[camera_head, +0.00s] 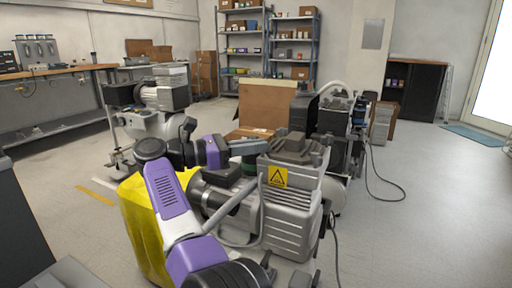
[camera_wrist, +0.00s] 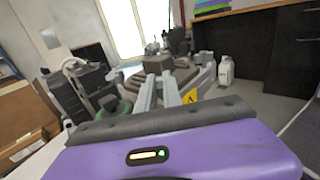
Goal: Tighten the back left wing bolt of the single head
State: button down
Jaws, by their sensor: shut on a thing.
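The single head (camera_head: 291,218) is a grey ribbed compressor block with a yellow warning label, in the middle of the head view. Its top (camera_wrist: 172,66) lies straight ahead of my fingers in the wrist view. My gripper (camera_head: 264,147) reaches in from the left at the head's top, on the upper left corner. In the wrist view my gripper (camera_wrist: 158,82) has its two grey fingers close together at the head's near edge. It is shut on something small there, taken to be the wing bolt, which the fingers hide. I cannot make out the bolt's shape or seating.
A yellow cover (camera_head: 145,226) stands left of the head, beside my arm. Another compressor (camera_head: 160,95) is behind at left, and more machinery (camera_head: 340,125) stands close behind at right. A cardboard box (camera_head: 268,101) is behind. The floor (camera_head: 430,215) at right is mostly clear.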

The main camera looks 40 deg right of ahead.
jog(key=c, duration=1.5)
grip_release()
jog(key=shift+d, duration=0.1)
jog(key=p+v, duration=0.1)
jog(key=v, duration=0.7)
